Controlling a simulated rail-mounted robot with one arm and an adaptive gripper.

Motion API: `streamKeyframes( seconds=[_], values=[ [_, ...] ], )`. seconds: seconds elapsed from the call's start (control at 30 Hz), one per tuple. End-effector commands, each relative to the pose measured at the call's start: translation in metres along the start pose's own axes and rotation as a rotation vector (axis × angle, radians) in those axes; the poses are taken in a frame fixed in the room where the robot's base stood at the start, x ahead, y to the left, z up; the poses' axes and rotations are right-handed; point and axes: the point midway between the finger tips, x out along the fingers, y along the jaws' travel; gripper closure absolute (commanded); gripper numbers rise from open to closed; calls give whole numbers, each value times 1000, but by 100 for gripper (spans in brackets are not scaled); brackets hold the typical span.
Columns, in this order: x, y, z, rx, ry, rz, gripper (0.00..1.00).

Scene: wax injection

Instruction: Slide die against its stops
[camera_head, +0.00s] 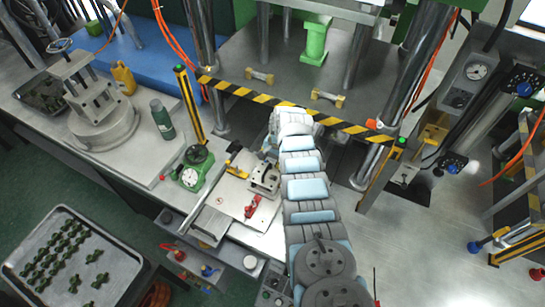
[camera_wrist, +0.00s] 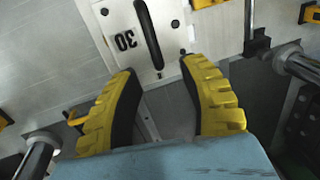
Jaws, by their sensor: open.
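In the wrist view a pale metal die (camera_wrist: 118,22) marked "30" has a dark bar-like handle or slot down its middle. My gripper (camera_wrist: 158,73) has two yellow ribbed fingers with dark inner pads. They are spread apart, with the near end of the die just beyond and between the tips; nothing is gripped. Whether a fingertip touches the die I cannot tell. A yellow block (camera_wrist: 207,3) lies at the top edge beside the die; I cannot tell whether it is a stop. In the head view my arm reaches to the press and hides the gripper and the die.
A yellow-black striped bar (camera_head: 250,92) crosses the press front, near my arm.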

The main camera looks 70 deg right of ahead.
Motion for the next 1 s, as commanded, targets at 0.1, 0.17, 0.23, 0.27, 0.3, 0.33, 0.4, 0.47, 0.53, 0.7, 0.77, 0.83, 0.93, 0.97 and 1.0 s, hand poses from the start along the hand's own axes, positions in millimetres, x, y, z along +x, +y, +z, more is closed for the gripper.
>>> streamKeyframes(
  seconds=[0.1, 0.17, 0.23, 0.27, 0.3, 0.33, 0.4, 0.47, 0.53, 0.7, 0.77, 0.83, 0.93, 0.97, 1.0],
  values=[
    [6, 1, -1, 0, 2, 0, 57],
    [9, 2, 0, 1, 0, 2, 57],
    [12, 3, 1, 0, -1, 4, 57],
    [14, 2, 1, -1, 0, 4, 57],
    [21, 2, 0, -1, 3, 2, 57],
    [24, 2, -1, -2, 4, 1, 57],
    [29, 1, 0, -2, 3, 1, 57],
    [34, 1, 0, -2, 2, 2, 57],
    [37, 1, 0, -2, 2, 2, 57],
    [42, 2, 0, -2, 2, 2, 57],
    [42, 2, 0, -2, 2, 2, 57],
    [42, 2, 0, -2, 2, 2, 57],
    [42, 2, 0, -2, 3, 2, 57],
    [42, 2, 0, -2, 3, 2, 57],
    [42, 2, 0, -2, 3, 2, 57]
  ],
)
